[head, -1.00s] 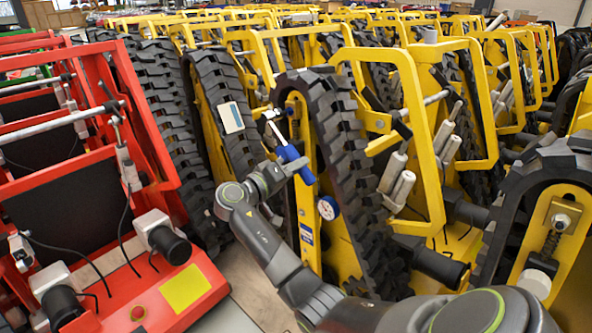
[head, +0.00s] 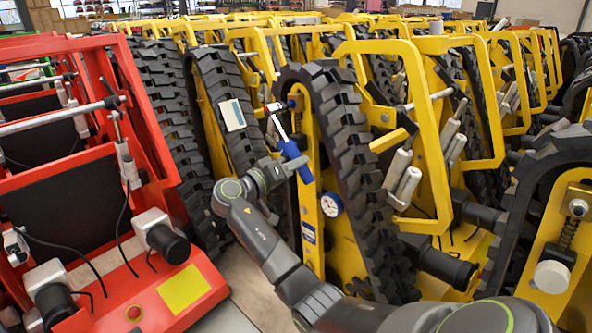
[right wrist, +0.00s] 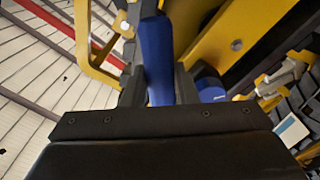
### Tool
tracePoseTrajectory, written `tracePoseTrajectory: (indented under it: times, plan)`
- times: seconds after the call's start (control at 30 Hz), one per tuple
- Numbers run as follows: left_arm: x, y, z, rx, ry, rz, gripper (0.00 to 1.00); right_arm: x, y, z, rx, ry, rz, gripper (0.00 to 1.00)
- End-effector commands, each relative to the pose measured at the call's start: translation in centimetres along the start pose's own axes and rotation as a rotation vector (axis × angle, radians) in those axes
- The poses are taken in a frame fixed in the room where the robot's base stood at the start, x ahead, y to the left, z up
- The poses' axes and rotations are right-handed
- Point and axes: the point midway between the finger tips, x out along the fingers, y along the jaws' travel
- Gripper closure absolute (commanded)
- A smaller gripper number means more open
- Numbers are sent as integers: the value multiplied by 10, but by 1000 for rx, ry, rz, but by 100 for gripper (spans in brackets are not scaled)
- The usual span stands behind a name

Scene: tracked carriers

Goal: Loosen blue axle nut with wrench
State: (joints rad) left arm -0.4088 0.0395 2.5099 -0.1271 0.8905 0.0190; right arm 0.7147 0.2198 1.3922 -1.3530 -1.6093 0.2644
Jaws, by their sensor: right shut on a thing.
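My right gripper (head: 280,172) is shut on the blue handle of the wrench (head: 293,160). The wrench is tilted, its silver and red head up and to the left of the handle. The blue axle nut (head: 291,103) is small, on the yellow track frame just right of the wrench head. I cannot tell whether the head touches it. In the right wrist view, the blue handle of the wrench (right wrist: 157,55) stands between the dark fingers of my right gripper (right wrist: 160,85). The wrench head is out of that view. My left gripper is not in view.
Black rubber tracks (head: 345,150) stand close on both sides. A light tablet-like panel (head: 232,115) is on the track to the left. A red carrier (head: 150,290) stands at left.

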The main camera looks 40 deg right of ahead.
Motion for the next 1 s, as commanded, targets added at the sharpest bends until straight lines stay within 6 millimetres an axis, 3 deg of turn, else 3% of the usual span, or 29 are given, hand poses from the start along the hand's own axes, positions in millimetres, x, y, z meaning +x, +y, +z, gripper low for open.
tracePoseTrajectory:
  times: [1.0]
  plan:
    - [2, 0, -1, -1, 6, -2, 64, 8, 1, -1, 5, 1, 0, 100]
